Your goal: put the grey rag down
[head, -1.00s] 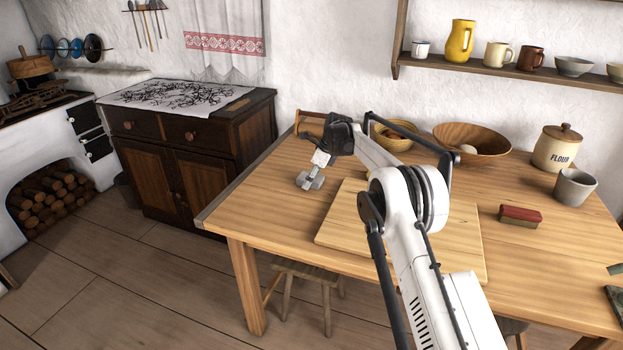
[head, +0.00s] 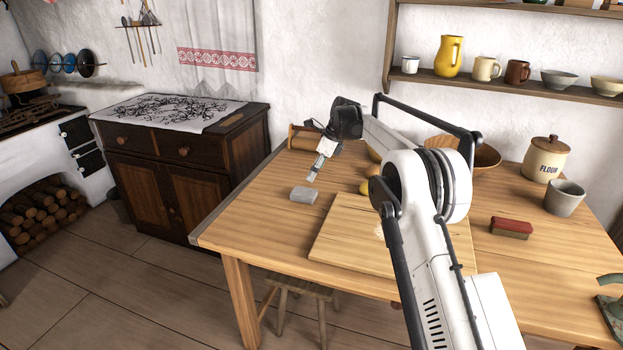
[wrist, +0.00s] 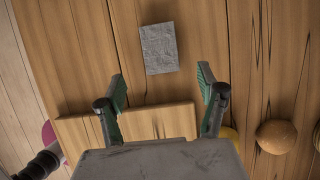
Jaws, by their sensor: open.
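The grey rag (head: 304,195) lies flat as a small folded block on the wooden table (head: 262,215), near its left end. It also shows in the wrist view (wrist: 159,48), ahead of the fingertips and apart from them. My gripper (head: 317,177) is above the table, just behind and to the right of the rag in the head view. In the wrist view its two green-padded fingers (wrist: 161,82) are spread wide with nothing between them.
Round yellow-brown items (head: 366,187) and a wooden bowl (head: 486,158) are behind my arm. A red brush (head: 511,228), flour jar (head: 545,158) and grey cup (head: 564,198) stand to the right. The table's left end is mostly clear.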

